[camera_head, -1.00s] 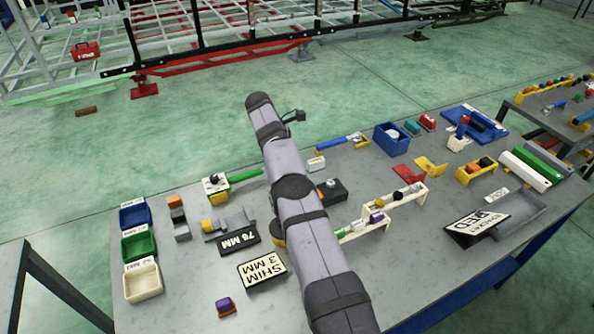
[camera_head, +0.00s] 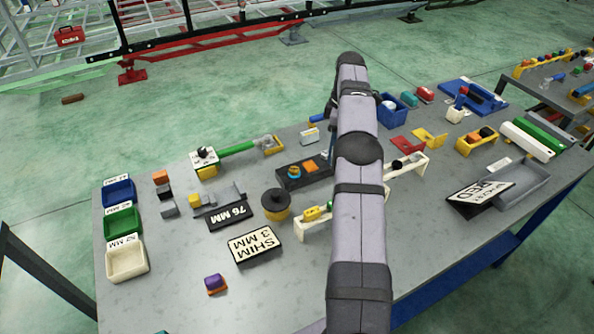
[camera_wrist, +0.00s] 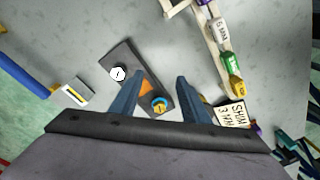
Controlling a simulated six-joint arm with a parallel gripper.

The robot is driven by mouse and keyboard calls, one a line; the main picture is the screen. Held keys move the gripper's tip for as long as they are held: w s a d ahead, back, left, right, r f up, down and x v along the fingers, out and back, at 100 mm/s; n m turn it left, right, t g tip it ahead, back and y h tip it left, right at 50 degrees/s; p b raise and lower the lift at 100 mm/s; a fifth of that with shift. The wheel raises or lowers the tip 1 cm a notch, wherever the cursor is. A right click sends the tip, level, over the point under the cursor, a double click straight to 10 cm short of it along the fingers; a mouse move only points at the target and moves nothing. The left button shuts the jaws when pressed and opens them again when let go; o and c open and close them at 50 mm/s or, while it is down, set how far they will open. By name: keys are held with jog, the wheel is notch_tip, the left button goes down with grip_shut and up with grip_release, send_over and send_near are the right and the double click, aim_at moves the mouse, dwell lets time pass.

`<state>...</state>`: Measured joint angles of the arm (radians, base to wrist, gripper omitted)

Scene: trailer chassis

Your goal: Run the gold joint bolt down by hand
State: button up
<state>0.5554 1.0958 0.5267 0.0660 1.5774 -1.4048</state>
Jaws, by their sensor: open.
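The black joint plate (camera_head: 318,176) lies on the table, left of my arm in the head view; it also shows in the wrist view (camera_wrist: 128,60). The gold bolt (camera_head: 293,171) stands at its near left end, with blue around it. In the wrist view the gold bolt (camera_wrist: 159,104) shows between my fingers in the picture; I cannot tell how far down it sits. My gripper (camera_wrist: 160,78) is open and empty above the plate.
A cream rack (camera_head: 314,224) with coloured pieces and a black-topped yellow round piece (camera_head: 276,205) stand near the plate. A SHIM 3 MM sign (camera_head: 255,245) is in front. A green-handled tool (camera_head: 237,148) lies to the left.

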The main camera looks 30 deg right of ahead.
aim_at(294, 169)
jog(key=w+a+n+t+y, duration=0.2)
jog(key=w+a+n+y, duration=0.1)
jog(key=a, duration=0.4)
jog(key=shift+w+f, duration=0.2)
jog(key=shift+w, duration=0.55)
jog(key=shift+p+x, duration=1.4)
jog(key=shift+x, duration=2.25)
jog(key=shift+c, duration=0.3)
jog(key=c, duration=1)
